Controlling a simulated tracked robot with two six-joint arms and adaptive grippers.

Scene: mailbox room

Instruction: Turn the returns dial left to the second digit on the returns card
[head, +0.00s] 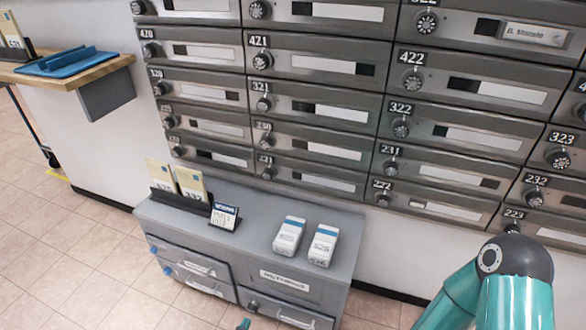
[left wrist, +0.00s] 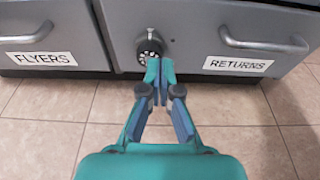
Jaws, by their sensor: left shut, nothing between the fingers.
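The returns dial (left wrist: 150,45) is a round black knob with white marks, at the left of the drawer labelled RETURNS (left wrist: 237,65). The dial also shows in the head view (head: 253,305). My left gripper (left wrist: 158,66) is shut and empty, its teal tips at the lower right edge of the dial. I cannot tell whether they touch it; they hide part of its rim. In the head view only a teal tip of this gripper (head: 244,324) shows at the bottom edge. A small blue and white card (head: 224,216) stands on the cabinet; its writing is too small to read.
The grey cabinet (head: 262,202) carries two white boxes (head: 306,240) and a black holder with cream cards (head: 178,185). A FLYERS drawer (left wrist: 42,58) is left of the dial. Mailboxes with dials fill the wall behind. My right arm shows at the lower right.

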